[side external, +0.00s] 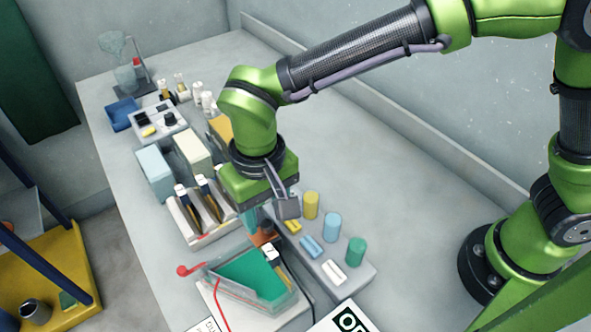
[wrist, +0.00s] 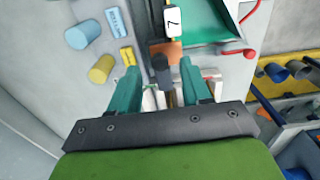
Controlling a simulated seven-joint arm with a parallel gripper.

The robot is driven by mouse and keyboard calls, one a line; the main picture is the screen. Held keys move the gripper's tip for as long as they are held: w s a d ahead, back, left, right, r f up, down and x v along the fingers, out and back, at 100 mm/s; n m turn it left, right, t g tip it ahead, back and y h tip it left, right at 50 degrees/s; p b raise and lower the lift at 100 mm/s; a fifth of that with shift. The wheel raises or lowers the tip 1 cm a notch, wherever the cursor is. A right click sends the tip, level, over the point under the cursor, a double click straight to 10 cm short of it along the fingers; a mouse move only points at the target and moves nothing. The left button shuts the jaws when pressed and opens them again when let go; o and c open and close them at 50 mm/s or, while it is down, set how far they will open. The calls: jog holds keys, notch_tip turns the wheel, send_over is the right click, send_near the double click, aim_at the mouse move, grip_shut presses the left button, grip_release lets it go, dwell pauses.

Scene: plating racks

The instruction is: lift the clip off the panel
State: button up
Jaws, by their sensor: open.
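A copper-orange panel (wrist: 172,50) shows in the wrist view just beyond my fingers, and it also shows in the side view (side external: 262,239) beneath my gripper. A dark grey piece, apparently the clip (wrist: 160,72), is at the panel's near edge. My gripper (wrist: 158,70) has two teal fingers, open, one on either side of the dark piece, with gaps on both sides. In the side view my gripper (side external: 258,222) points down, close over the panel; the fingers and wrist hide much of the clip there.
A tray with a green interior (side external: 252,274) and red hose stands beside the panel. A grey block with coloured cylinders (side external: 331,226) stands to the right. A rack with black-and-gold pieces (side external: 205,228) is left.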

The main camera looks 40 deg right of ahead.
aim_at(262, 231)
jog(key=shift+f, duration=1.35)
jog(key=shift+c, duration=0.5)
grip_shut()
